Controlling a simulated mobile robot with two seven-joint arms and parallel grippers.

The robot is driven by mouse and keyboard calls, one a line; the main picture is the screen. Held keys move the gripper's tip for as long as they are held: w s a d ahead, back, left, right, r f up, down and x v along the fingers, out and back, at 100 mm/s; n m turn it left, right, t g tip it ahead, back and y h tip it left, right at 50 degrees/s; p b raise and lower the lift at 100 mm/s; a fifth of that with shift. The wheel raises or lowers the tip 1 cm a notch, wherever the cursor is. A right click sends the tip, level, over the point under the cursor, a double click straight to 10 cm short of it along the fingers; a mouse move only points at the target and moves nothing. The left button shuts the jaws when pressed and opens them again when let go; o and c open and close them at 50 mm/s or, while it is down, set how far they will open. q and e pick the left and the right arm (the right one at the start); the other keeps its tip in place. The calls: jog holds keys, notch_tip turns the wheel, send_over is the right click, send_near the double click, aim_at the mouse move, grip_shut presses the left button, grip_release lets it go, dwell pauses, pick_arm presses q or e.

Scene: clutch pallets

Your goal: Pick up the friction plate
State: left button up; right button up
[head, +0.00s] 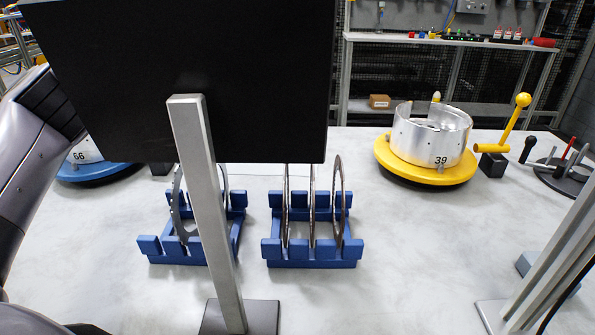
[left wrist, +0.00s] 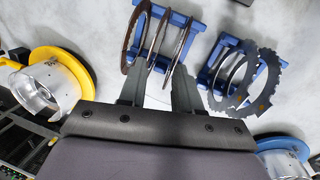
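Three thin upright rings stand in the right blue rack (head: 310,262) in the head view: left (head: 286,215), middle (head: 312,210) and right (head: 339,195). In the left wrist view they show in the left rack (left wrist: 183,18), the outer ring (left wrist: 126,42) brownish. Which is the friction plate I cannot tell for sure. The other blue rack (head: 178,256) holds a toothed grey plate (head: 176,208) and at least one ring, partly hidden by a post. My left gripper (left wrist: 158,84) is open and empty, its fingertips near the rings' edges. My right gripper is not in view.
A black monitor (head: 190,70) on a grey post (head: 205,200) blocks much of the head view. A yellow-based housing marked 39 (head: 430,140) stands at the right, a blue-based one (head: 95,172) at the left. The white table's (head: 420,270) front right is mostly clear.

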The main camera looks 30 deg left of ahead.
aim_at(285, 171)
pick_arm(q)
jog(key=f, duration=0.2)
jog(key=a+f+m+y, duration=0.1)
jog(key=f, duration=0.2)
jog(key=f+y+b, duration=0.1)
jog(key=f, duration=0.2)
jog(key=shift+w+a+f, duration=0.2)
jog(key=shift+w+a, duration=0.15)
grip_shut()
